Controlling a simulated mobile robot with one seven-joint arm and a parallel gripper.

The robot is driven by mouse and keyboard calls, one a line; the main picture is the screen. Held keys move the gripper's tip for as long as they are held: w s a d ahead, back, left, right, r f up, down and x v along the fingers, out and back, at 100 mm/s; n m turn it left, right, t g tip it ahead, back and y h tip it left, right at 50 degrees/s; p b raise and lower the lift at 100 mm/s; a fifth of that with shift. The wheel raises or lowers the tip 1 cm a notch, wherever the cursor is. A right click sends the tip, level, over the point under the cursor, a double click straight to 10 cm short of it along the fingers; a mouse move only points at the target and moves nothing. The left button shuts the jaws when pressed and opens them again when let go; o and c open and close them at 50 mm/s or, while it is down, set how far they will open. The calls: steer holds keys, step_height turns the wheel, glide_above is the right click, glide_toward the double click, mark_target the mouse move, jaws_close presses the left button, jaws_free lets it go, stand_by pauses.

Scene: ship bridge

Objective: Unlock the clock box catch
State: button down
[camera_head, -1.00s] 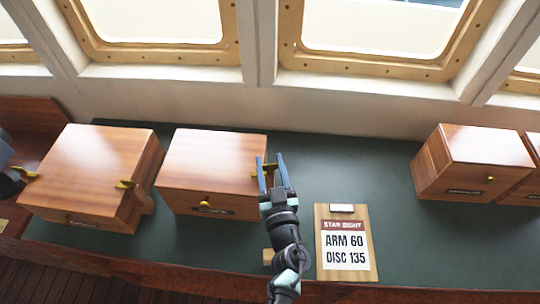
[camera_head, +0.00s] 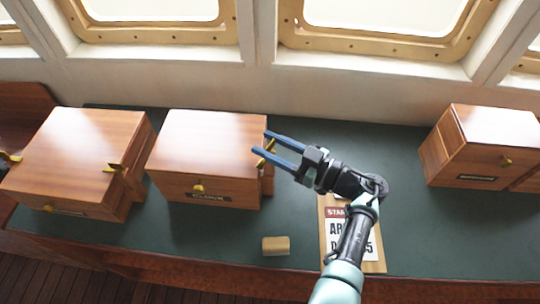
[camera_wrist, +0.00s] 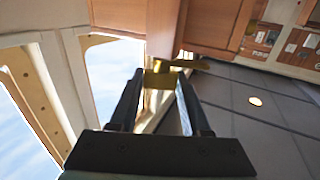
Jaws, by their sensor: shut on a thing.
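A wooden box (camera_head: 212,140) stands in the middle-left of the dark green counter. It has a brass knob (camera_head: 198,188) and a nameplate (camera_head: 208,197) on its front, whose lettering is too small to read surely. A brass catch (camera_head: 265,155) sits at its right side, lying slantwise. My gripper (camera_head: 259,143) reaches in from the right, its blue fingers on either side of the catch. In the wrist view, my gripper (camera_wrist: 160,80) is shut on the brass catch (camera_wrist: 160,78), beside the wooden wall. The fingers partly hide it.
Another wooden box (camera_head: 75,150) with brass catches stands close on the left. More boxes (camera_head: 490,135) stand at the right. A STAR SIGHT card (camera_head: 375,255) lies partly under my arm, and a small wooden block (camera_head: 276,246) lies near the front edge.

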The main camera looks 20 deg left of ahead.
steer(key=shift+f+n+g+b, duration=0.25)
steer(key=shift+n+g+b, duration=0.8)
steer(key=shift+b, duration=1.25)
steer(key=shift+f+n+g+b, duration=0.25)
steer(key=shift+n+g+b, duration=0.4)
steer(key=shift+g+b, duration=1.25)
steer(key=b, duration=0.2)
steer(key=n+g+b, duration=0.1)
steer(key=b, duration=0.2)
steer(key=shift+r, duration=0.25)
steer(key=shift+r+n+g+h+b, duration=0.35)
steer(key=shift+g+b, duration=0.2)
steer(key=shift+b, duration=0.25)
steer(key=shift+f, duration=0.1)
steer(key=shift+c, duration=1.8)
jaws_free()
steer(key=shift+a, duration=0.1)
